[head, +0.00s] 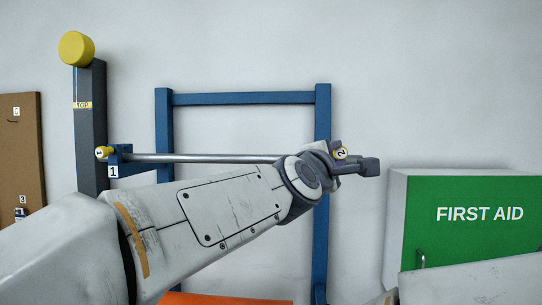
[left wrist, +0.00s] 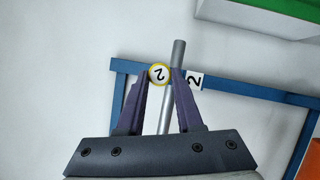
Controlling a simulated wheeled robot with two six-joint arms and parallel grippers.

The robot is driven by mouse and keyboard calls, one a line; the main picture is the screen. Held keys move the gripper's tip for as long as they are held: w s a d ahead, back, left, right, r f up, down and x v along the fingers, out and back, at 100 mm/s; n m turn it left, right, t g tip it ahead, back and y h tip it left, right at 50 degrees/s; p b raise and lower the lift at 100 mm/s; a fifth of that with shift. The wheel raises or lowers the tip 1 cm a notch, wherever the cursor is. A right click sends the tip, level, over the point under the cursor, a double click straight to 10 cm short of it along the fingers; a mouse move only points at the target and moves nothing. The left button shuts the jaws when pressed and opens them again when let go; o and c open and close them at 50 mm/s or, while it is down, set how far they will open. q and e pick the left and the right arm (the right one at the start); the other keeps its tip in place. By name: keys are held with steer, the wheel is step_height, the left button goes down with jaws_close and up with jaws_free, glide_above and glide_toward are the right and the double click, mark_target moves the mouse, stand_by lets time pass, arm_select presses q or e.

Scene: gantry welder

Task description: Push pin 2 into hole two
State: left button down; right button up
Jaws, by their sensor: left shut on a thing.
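Pin 2 (head: 341,153) has a yellow rim and a white face marked 2. It also shows in the left wrist view (left wrist: 159,74), between the fingertips. My left gripper (left wrist: 161,75) is shut on it; in the head view the gripper (head: 350,160) is at the blue frame's right post. A white plate marked 2 (left wrist: 194,81) is just right of the right finger. Hole two itself is hidden by the pin and fingers, and I cannot tell how deep the pin sits. My right gripper is not in view.
A steel rod (head: 210,158) runs across the blue frame (head: 240,98). Pin 1 (head: 101,153) sits at its left end above a plate marked 1 (head: 113,171). A dark post (head: 90,130) stands left. A green first aid cabinet (head: 470,240) stands right.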

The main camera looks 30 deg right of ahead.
arm_select(q)
steer(key=shift+w+d, duration=0.3)
steer(key=shift+w, duration=0.25)
steer(key=shift+w+d, duration=0.3)
steer(key=shift+w, duration=0.2)
steer(key=shift+r, duration=0.1)
steer(key=shift+w, duration=0.15)
